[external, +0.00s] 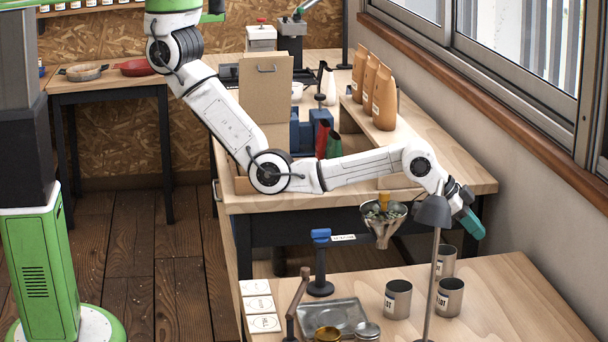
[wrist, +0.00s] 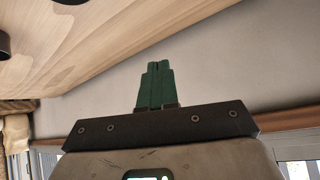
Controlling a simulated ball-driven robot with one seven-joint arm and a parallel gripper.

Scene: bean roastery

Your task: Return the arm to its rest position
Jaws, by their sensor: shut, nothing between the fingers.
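My gripper (external: 470,222) has green fingers and is at the right in the external view, above the front table and close to the wall under the window. My white arm reaches across the rear bench to it. In the wrist view the green fingers of my gripper (wrist: 155,82) are together with nothing between them. A dark lamp (external: 433,212) on a thin stand is just left of the gripper in the external view; I cannot tell whether they touch.
A metal funnel (external: 384,222) is left of the lamp. Several metal cups (external: 397,299), a tray (external: 332,314) and a black stand with a blue top (external: 320,262) are on the front table (external: 515,300). Tan bags (external: 384,100) line the rear bench by the window.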

